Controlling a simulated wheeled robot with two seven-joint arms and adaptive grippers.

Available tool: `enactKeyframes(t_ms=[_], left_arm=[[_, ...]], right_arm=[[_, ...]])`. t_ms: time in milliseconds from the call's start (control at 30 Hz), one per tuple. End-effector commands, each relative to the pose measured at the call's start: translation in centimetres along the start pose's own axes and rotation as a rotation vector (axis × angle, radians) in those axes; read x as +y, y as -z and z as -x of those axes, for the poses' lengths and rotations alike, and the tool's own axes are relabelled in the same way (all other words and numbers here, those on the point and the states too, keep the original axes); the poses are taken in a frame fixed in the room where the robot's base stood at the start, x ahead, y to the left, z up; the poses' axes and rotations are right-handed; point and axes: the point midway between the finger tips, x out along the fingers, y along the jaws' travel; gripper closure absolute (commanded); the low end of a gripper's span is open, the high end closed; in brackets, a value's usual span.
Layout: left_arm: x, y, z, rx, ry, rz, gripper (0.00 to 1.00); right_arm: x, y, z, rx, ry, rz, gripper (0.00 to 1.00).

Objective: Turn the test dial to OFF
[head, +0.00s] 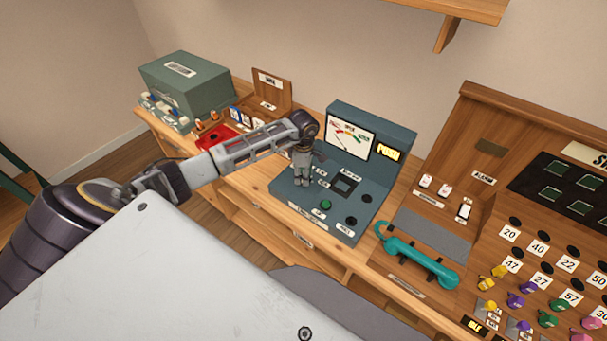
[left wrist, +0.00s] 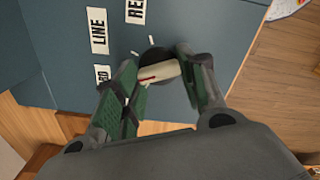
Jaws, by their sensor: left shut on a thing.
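The blue-grey test console (head: 285,195) stands on the wooden bench, with a meter (head: 351,137) on its upright back. My left gripper (head: 302,181) points down at the left part of its sloped face and hides the dial there in the head view. In the left wrist view the dial (left wrist: 158,73) shows a cream pointer knob with a red mark on a dark round base. My left gripper (left wrist: 160,88) is shut on this knob, one finger on each side. Labels reading LINE (left wrist: 98,31) and partly cut-off words lie beside it. My right gripper is not in view.
A green button (head: 326,205) and black knobs sit on the console's front right. A teal handset (head: 420,262) lies to the right, before a switchboard with coloured plugs. A red tray (head: 214,138) and green box (head: 187,85) stand left. A shelf hangs above.

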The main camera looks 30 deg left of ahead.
Motion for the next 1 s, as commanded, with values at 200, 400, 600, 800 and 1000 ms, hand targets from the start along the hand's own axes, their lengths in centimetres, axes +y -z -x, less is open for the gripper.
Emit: enactKeyframes(t_ms=[200, 400, 600, 800, 1000], left_arm=[[0.0, 0.1, -0.1, 0.002, -0.001, 0.079, 0.83], [0.0, 0.1, -0.1, 0.002, -0.001, 0.192, 0.83], [0.0, 0.1, -0.1, 0.001, -0.003, 0.327, 0.83], [-0.1, 0.0, -0.1, 0.001, -0.002, 0.467, 0.83], [-0.1, 0.0, -0.1, 0.000, -0.002, 0.597, 0.83]], right_arm=[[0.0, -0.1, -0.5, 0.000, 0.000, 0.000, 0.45], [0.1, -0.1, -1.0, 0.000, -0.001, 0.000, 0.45], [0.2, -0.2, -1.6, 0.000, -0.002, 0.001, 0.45], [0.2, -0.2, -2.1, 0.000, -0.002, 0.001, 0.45], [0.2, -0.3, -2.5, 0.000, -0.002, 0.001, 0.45]])
